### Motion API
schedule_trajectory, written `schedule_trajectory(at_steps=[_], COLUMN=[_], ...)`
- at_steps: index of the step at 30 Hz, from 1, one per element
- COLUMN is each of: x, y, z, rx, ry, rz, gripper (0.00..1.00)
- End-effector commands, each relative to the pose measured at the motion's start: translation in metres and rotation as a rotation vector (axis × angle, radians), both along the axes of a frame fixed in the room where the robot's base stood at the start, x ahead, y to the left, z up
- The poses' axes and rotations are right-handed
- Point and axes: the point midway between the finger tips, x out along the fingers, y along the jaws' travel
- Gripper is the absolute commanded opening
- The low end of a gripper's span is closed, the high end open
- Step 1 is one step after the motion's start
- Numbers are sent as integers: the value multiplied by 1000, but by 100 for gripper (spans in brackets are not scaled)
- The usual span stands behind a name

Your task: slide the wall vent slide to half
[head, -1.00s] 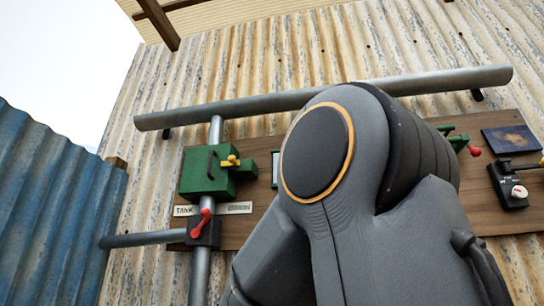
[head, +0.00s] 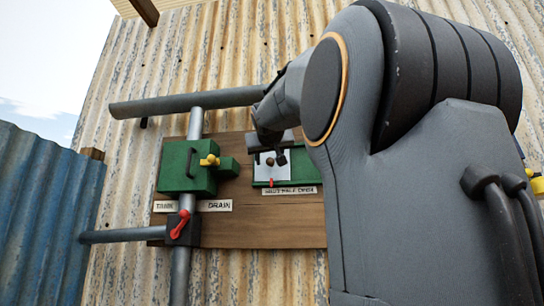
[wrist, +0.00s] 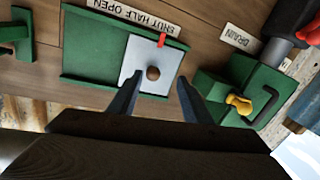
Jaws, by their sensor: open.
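The wall vent slide is a pale plate (head: 264,173) with a brown round knob in a green frame (head: 300,172). In the wrist view the plate (wrist: 136,57) sits at the right end of the green frame (wrist: 85,62), upside down, with its knob (wrist: 153,73). A red pointer (wrist: 161,40) on the plate's edge is by SHUT on the label (wrist: 137,15). My gripper (wrist: 159,79) is open, one finger on each side of the knob in the picture. I cannot tell whether either finger touches it. In the head view my gripper (head: 268,158) is in front of the plate.
Left of the vent are a green box (head: 187,166) with a yellow knob and a red lever (head: 180,224) on the pipe. A long grey pipe (head: 190,102) runs above. My arm hides the board's right part in the head view.

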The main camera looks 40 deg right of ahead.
Motion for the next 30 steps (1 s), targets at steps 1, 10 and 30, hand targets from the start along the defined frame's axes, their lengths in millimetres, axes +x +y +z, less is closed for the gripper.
schedule_trajectory(at_steps=[1, 10, 30], x=[-5, 15, 52], y=[-2, -23, -51], z=[12, 22, 20], rx=[-10, -19, -19], ry=[-14, -22, -24], rz=[-7, -13, -11], gripper=[44, 44, 44])
